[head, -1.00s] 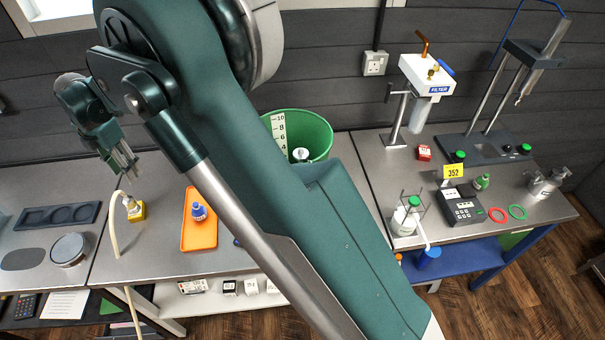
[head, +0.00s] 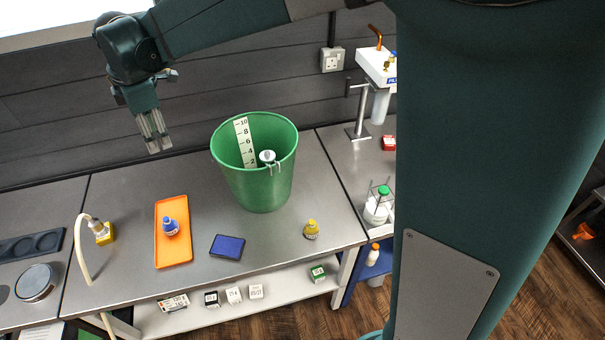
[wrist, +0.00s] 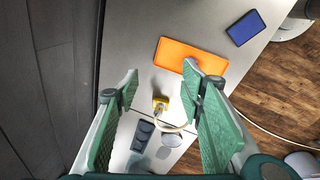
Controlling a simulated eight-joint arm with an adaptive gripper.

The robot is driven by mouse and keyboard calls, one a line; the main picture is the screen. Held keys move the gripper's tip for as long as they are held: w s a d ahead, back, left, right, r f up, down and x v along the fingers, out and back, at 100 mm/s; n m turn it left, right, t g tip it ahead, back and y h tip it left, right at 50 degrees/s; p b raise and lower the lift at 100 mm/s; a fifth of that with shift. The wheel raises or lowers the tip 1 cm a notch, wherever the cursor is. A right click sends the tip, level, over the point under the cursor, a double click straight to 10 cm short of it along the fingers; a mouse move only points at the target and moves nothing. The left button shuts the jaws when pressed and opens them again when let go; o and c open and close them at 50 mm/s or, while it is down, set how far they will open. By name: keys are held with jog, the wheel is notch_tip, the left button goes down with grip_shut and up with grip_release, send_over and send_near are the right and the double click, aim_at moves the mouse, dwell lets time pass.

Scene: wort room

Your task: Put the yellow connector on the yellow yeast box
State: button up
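A small yellow block (head: 104,236) stands on the steel bench, left of the orange tray. A pale hose (head: 82,255) ends at a fitting on its top; I cannot tell whether the fitting and the block are separate pieces. In the wrist view the yellow block (wrist: 160,103) shows between my fingers, well beyond their tips. My gripper (head: 155,142) is raised near the back wall, behind the tray and apart from the block. In the wrist view its fingers (wrist: 162,85) are wide apart with nothing between them. I cannot make out a separate yellow yeast box.
Small labelled boxes (head: 234,295) sit on the shelf below. My arm hides the right side.

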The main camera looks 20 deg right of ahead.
jog(key=s+d+r+m+t, duration=0.15)
jog(key=s+d+m, duration=0.25)
jog(key=d, duration=0.5)
jog(key=s+d+r+m, duration=0.2)
jog(key=s+d+m, duration=0.15)
jog(key=d, duration=0.45)
jog(key=s+d+r+m+t, duration=0.1)
jog(key=s+d+r+m, duration=0.2)
jog(key=d, duration=0.6)
jog(key=s+d+f+m+t, duration=0.1)
jog(key=s+d+f+m, duration=0.2)
jog(key=s+d+m, duration=0.2)
jog(key=s+d+f+m+t+h, duration=0.1)
jog(key=s+d+f+m, duration=0.3)
jog(key=s+d, duration=0.7)
jog(key=shift+s+f+m+t, duration=0.2)
jog(key=shift+s+m+t, duration=0.15)
jog(key=shift+s+m, duration=0.55)
jog(key=shift+f, duration=0.1)
notch_tip(320, 180, down, 10)
jog(key=b, duration=1)
